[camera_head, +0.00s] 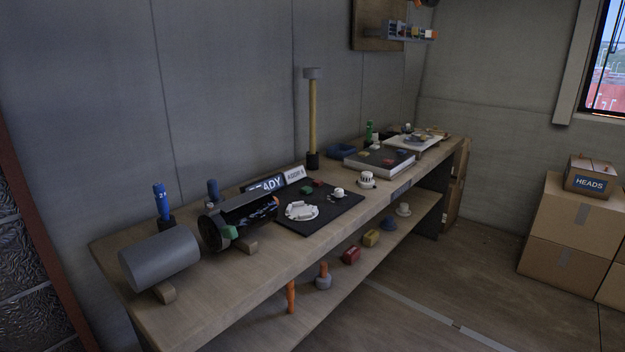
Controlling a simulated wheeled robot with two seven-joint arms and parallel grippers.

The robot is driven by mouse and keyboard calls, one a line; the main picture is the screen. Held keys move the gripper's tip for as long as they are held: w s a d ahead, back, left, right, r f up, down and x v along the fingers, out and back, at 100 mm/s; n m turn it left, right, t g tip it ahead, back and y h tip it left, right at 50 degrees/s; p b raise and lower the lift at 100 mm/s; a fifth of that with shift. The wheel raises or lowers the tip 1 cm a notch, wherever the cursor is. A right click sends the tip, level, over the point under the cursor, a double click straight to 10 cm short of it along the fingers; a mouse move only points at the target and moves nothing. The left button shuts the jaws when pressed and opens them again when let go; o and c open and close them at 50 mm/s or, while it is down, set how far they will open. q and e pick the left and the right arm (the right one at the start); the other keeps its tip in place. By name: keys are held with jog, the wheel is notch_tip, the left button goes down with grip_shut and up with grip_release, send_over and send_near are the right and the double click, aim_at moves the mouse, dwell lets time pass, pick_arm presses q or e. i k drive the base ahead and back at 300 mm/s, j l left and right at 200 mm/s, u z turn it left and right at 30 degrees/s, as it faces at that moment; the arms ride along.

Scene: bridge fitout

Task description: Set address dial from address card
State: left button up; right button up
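A small white card (294,174) reading "ADDR" and a character I cannot read surely stands at the back edge of a black mat (335,213) on the bench. A white round base (301,211) lies on the mat's left part. A small white round part (338,193) sits on the mat's right part. A white dome-like device with dark marks (366,179) stands on the bench right of the mat. I cannot tell which of these carries the address dial. Neither of my grippers is in view.
The wooden bench (206,300) runs along the wall. A grey cylinder (160,258) and an opened dark cylinder (238,222) lie at its near end. A mallet (312,115) stands behind. A thick book (379,160) lies farther right. Cardboard boxes (570,226) stand right; the floor between is clear.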

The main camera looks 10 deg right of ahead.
aim_at(339, 193)
jog(key=i+l+u, duration=0.5)
jog(key=l, duration=0.3)
jog(key=l+u, duration=0.2)
jog(key=l, duration=0.2)
jog(key=i+l+u, duration=0.25)
jog(key=l, duration=0.2)
jog(key=l+u, duration=0.25)
jog(key=l, duration=0.25)
